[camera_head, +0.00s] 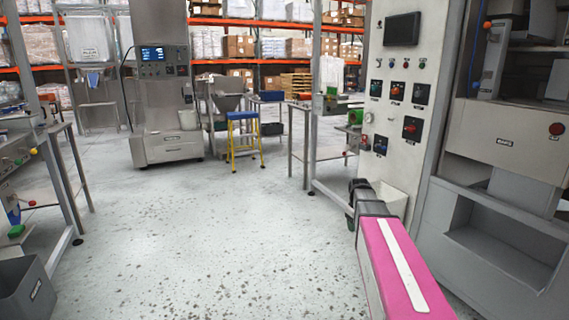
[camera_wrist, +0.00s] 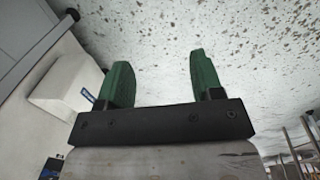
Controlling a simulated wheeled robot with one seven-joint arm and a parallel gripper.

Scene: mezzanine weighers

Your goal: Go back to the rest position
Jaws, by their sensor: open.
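My gripper (camera_wrist: 160,84) shows in the wrist view with its two green fingers spread apart. Nothing is between them, and the speckled floor shows behind. In the head view my pink arm link (camera_head: 405,270) reaches forward at the lower right, beside the control cabinet.
The control cabinet (camera_head: 398,120) with knobs and a dark screen stands close on the right. A grey bin (camera_head: 25,292) is at the lower left. A yellow-legged stool (camera_head: 244,138) stands farther back. The middle floor (camera_head: 210,230) is clear.

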